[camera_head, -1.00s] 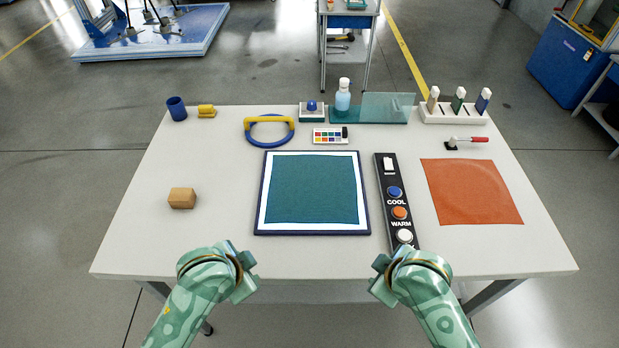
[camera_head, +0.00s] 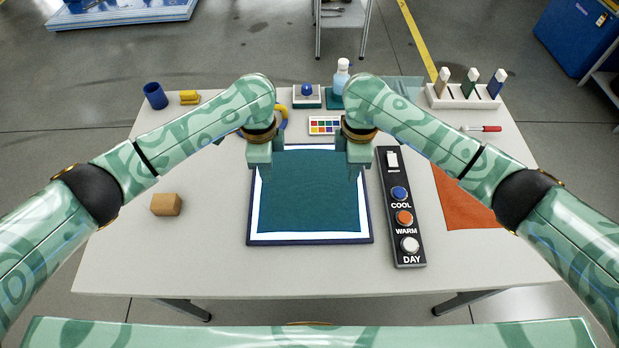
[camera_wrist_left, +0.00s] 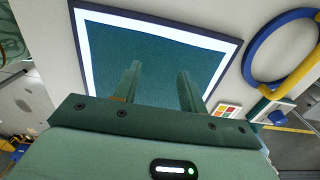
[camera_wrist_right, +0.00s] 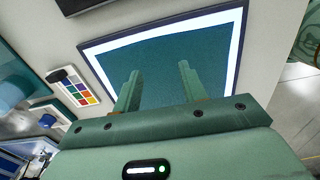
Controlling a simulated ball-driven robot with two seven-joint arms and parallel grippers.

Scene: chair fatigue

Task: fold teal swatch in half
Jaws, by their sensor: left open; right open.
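The teal swatch (camera_head: 308,195) lies flat and unfolded on a white board with a dark blue frame (camera_head: 310,241). Its far corners are partly hidden by my grippers in the head view. My left gripper (camera_head: 264,170) is open and empty over the swatch's far left corner. My right gripper (camera_head: 356,172) is open and empty over its far right corner. The swatch also shows beyond the open fingers in the left wrist view (camera_wrist_left: 150,60) and the right wrist view (camera_wrist_right: 160,60). I cannot tell whether the fingertips touch the cloth.
A black button panel (camera_head: 401,225) stands right of the board, with an orange cloth (camera_head: 460,205) beyond it. A wooden block (camera_head: 166,204) is at left. The near table is clear.

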